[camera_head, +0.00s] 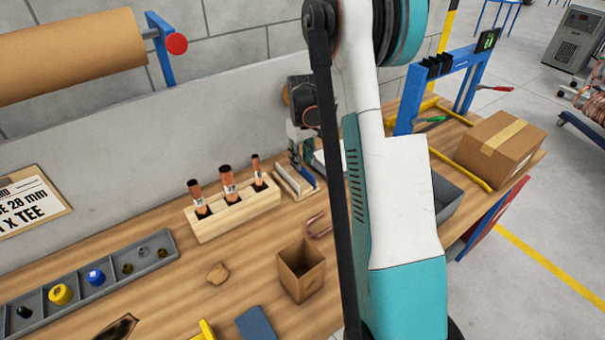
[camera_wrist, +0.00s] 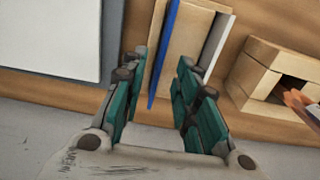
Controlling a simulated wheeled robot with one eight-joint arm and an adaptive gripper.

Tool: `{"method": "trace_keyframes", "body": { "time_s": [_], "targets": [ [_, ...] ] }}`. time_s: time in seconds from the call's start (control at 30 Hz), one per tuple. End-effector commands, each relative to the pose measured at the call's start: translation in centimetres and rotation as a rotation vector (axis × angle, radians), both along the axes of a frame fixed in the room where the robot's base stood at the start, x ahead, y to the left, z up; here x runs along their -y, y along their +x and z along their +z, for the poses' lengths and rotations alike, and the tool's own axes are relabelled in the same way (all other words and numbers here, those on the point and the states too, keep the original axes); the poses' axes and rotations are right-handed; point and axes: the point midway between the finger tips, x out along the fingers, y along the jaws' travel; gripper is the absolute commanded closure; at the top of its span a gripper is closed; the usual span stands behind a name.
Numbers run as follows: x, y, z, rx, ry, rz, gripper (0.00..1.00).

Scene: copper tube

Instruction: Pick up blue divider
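The blue divider (camera_wrist: 163,50) is a thin upright blue sheet in the wrist view, beside light wooden boards (camera_wrist: 192,42). A white sheet stands at the boards' right side. The divider also shows as a small blue strip in the head view (camera_head: 308,187), at the wooden holder (camera_head: 290,188). My gripper (camera_wrist: 163,68) is open, with its teal fingers apart. The divider's blue edge shows between the fingers, closer to the left one. I cannot tell whether either finger touches it. In the head view, my gripper (camera_head: 300,143) is above and behind the holder, partly hidden by my arm.
A wooden block (camera_head: 236,212) with several copper tubes stands just left of the holder; its end shows in the wrist view (camera_wrist: 262,75). An open brown box (camera_head: 301,275) stands in front. A grey parts tray (camera_head: 128,275) lies left. A cardboard box (camera_head: 500,146) stands right.

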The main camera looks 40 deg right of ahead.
Motion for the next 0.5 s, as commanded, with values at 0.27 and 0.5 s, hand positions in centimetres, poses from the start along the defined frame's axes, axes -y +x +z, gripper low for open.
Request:
{"method": "trace_keyframes", "body": {
  "time_s": [0.27,0.5],
  "targets": [
    [0.0,-0.3,-3.9,0.0,0.0,0.0,0.72],
    [0.0,-0.3,-4.0,0.0,0.0,0.0,0.72]
  ]
}}
